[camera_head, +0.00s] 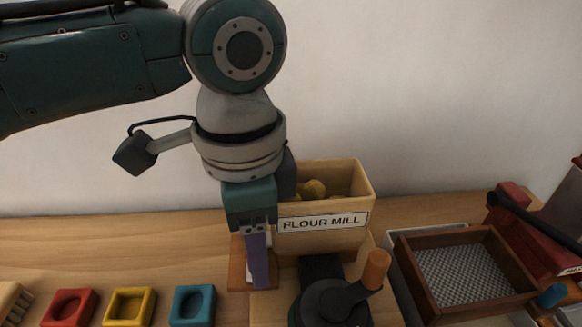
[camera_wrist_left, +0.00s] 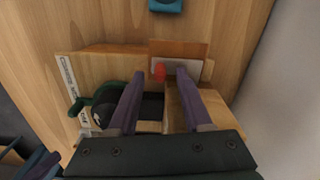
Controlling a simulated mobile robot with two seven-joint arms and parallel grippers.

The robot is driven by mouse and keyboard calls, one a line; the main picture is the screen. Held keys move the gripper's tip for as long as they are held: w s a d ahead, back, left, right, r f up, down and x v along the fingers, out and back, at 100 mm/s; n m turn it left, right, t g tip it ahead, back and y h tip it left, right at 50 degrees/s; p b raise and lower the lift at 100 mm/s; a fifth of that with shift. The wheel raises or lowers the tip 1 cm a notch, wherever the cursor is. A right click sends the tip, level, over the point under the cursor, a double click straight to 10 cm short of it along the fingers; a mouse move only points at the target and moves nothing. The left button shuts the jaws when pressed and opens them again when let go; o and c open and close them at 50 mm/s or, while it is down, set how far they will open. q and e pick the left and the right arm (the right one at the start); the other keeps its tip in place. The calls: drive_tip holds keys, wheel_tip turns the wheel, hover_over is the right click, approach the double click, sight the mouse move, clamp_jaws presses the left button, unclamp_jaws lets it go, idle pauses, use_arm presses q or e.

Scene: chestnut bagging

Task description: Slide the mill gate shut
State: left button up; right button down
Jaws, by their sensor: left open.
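The flour mill (camera_head: 322,240) is a wooden hopper box with its name on the front and round yellowish pieces inside. My left gripper (camera_head: 258,282) points down at the mill's left side, its purple fingers apart. In the left wrist view, the open fingers (camera_wrist_left: 160,73) are on either side of a small red knob (camera_wrist_left: 159,72) at a pale plate (camera_wrist_left: 183,67), which appears to be the gate. I cannot tell whether they touch the knob. In the head view the gripper hides most of the plate.
The mill's crank has an orange handle (camera_head: 376,270) at the front. A wooden sieve frame (camera_head: 418,276) stands to the right, near a red machine (camera_head: 505,205). Red (camera_head: 48,307), yellow (camera_head: 108,307) and blue (camera_head: 178,307) blocks sit front left. The table behind them is clear.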

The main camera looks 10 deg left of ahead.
use_arm(q)
wheel_tip(320, 180, up, 10)
drive_tip(key=shift+p, duration=0.3)
use_arm(e)
drive_tip(key=shift+r, duration=0.3)
